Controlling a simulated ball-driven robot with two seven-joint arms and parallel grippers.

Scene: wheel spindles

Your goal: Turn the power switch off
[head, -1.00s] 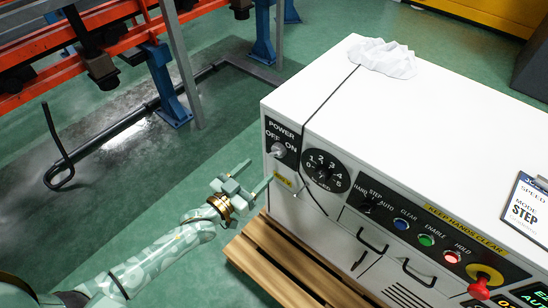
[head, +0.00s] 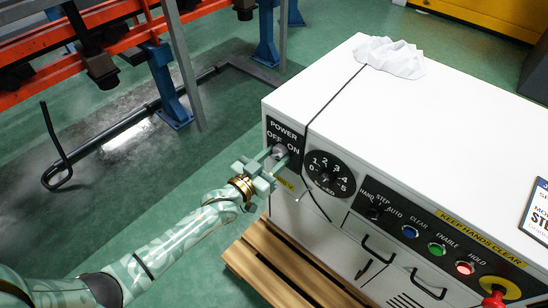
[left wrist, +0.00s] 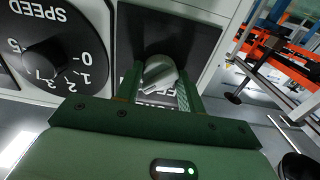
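The power switch is a grey rotary knob (head: 281,149) on a black plate marked POWER, OFF on the left and ON on the right, at the left end of the white cabinet's front. In the left wrist view the knob (left wrist: 160,72) sits between my two fingers, upside down, its raised grip slanted. I cannot tell which label it points to. My left gripper (head: 273,159) is open, with its fingertips at the plate on either side of the knob. Whether they touch it is unclear. The fingers hide part of the knob and plate. My right gripper is not in view.
A black speed dial (head: 328,173) is just right of the switch; a cable runs down between them. Selector knob, coloured buttons and a red knob (head: 494,298) follow rightward. A wooden pallet (head: 285,268) lies below. A crumpled white cloth (head: 390,57) is on top.

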